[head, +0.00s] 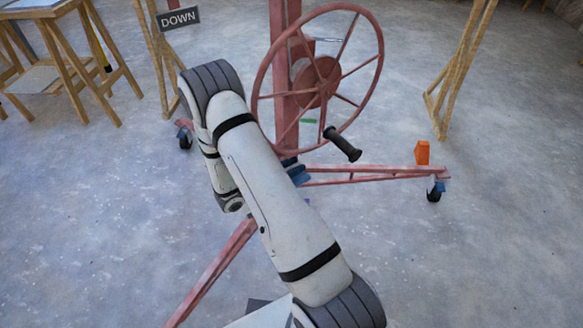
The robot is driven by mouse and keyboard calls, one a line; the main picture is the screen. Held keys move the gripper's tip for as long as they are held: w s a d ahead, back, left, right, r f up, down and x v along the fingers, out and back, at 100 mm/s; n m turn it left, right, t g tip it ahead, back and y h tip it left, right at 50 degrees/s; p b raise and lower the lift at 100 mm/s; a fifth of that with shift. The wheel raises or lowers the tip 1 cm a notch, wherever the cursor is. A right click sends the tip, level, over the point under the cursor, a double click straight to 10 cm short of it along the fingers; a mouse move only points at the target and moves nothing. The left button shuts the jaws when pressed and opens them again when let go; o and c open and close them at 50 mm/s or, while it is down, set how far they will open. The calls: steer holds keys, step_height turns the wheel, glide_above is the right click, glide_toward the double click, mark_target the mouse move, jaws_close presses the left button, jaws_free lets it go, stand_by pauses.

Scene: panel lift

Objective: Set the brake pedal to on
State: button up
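The panel lift stands ahead, with a red mast (284,110) and red legs (370,174) low over the floor. An orange upright piece (422,152) shows by the right leg near its caster (434,192). It may be the brake pedal, but I cannot tell for sure. Small blue parts (298,174) show at the mast's foot, partly behind my arm. My white arm crosses the middle of the view and bends down on the left. My gripper does not show; only a wrist joint is seen behind the arm.
A large red handwheel (318,80) with a black handle (342,143) is mounted on the mast. A "DOWN" sign (178,19) hangs upper left. Wooden trestles (72,62) stand at the left and a wooden frame (460,70) at the right. The floor at lower right is clear.

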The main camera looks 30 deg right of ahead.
jaws_close()
stand_by(0.3)
stand_by(0.3)
